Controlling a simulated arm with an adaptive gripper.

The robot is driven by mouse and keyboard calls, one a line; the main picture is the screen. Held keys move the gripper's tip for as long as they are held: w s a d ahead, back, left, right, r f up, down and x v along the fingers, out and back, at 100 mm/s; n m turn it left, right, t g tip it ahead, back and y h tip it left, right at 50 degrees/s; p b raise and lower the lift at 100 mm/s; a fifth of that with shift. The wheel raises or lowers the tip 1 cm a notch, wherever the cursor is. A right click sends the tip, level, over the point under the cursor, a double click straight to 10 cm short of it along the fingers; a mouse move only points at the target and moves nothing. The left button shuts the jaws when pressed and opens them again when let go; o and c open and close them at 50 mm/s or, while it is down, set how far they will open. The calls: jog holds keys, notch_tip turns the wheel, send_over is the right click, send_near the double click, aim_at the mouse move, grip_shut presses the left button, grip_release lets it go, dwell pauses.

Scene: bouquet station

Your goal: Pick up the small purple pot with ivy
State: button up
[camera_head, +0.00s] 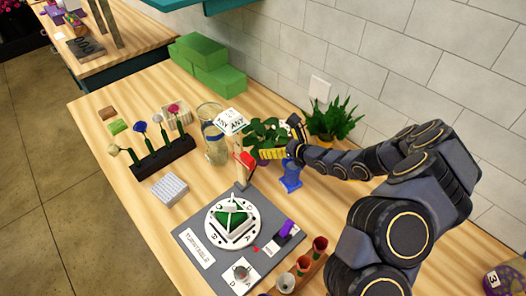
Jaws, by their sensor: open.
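A plant with broad green leaves (265,132), which looks like the ivy, stands on the table near the wall. Its pot is hidden behind my gripper, so I cannot see its colour. My gripper (270,154) has yellow fingers and is open, reaching in from the right at the near side of the leaves. I cannot tell whether the fingers are around the pot or only in front of it.
A blue vase (291,176) stands just below my gripper, and a red-topped upright piece (245,161) is close to its left. A fern (333,119) is at right. A glass vase (214,146) is left. The turntable (232,222) is in front.

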aim_at(267, 137)
jog(key=x, duration=0.6)
jog(key=shift+w, duration=0.1)
jog(key=shift+c, duration=0.3)
jog(key=c, duration=1.2)
